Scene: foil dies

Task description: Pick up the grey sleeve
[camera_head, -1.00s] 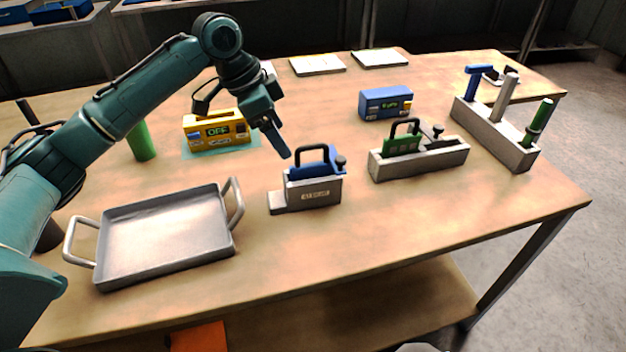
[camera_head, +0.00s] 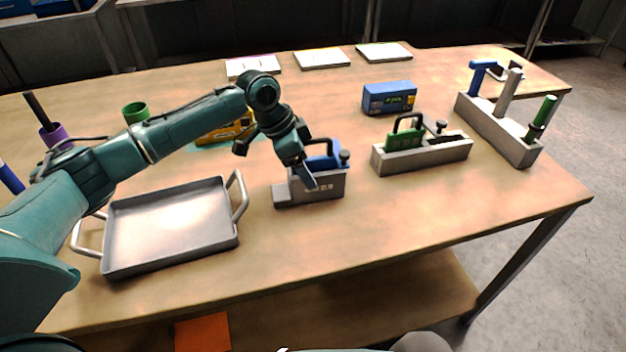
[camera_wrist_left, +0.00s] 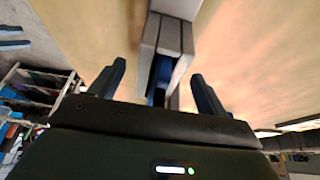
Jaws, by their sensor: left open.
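A grey upright cylinder (camera_head: 508,92) stands in the long grey rack (camera_head: 490,125) at the right; it may be the grey sleeve. A grey box-shaped holder (camera_head: 325,188) with a blue handled block (camera_head: 328,155) in it is also grey; I cannot tell which one is the sleeve. My left gripper (camera_head: 308,182) is open and empty, pointing down at the front of this holder and hiding part of it. In the left wrist view the holder (camera_wrist_left: 167,38) lies ahead between the open fingers (camera_wrist_left: 158,90). Contact cannot be told. My right gripper is not in view.
A grey tray (camera_head: 170,228) lies left of the holder. A second holder (camera_head: 440,156) carries a green block. A blue display box (camera_head: 389,98) stands behind; a yellow one (camera_head: 212,135) is partly behind my left arm. The table front between holders and edge is clear.

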